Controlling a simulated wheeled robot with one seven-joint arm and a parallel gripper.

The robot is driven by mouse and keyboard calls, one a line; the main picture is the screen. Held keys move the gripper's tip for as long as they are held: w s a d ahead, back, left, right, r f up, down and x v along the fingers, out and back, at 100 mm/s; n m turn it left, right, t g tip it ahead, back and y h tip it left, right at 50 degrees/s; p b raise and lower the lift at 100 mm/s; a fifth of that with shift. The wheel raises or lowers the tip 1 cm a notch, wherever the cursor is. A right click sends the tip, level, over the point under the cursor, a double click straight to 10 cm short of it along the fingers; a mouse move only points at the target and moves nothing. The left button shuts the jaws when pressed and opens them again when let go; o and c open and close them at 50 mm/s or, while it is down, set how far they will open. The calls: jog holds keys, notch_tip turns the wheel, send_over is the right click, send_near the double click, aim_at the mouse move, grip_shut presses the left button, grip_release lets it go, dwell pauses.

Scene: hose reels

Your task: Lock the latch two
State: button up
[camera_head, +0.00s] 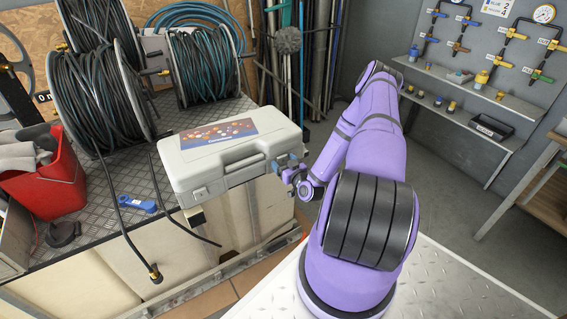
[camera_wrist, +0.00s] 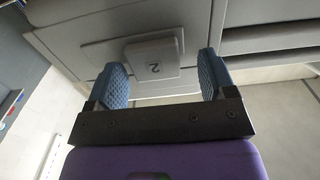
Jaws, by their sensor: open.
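A grey plastic case (camera_head: 184,167) with a colourful label lies shut on the metal-topped bench. Latch two (camera_wrist: 152,52), a light grey tab marked "2", is on the case's front side in the wrist view. Whether it is flush or stands out from the case is hard to tell. My gripper (camera_wrist: 162,72) is open, with one blue ridged finger towards each side of the latch and nothing between them. In the head view my gripper (camera_head: 290,172) is at the right end of the case front and hides this latch. Another latch (camera_head: 200,192) shows at the left end.
Several hose reels (camera_head: 95,95) stand behind the case. A red bin (camera_head: 45,185), a blue tool (camera_head: 137,204) and a loose black hose (camera_head: 130,235) are to its left. The floor in front of the wall shelf (camera_head: 470,105) is clear.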

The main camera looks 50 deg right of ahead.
jog(key=v, duration=1)
jog(key=shift+s, duration=0.15)
jog(key=shift+a, duration=0.1)
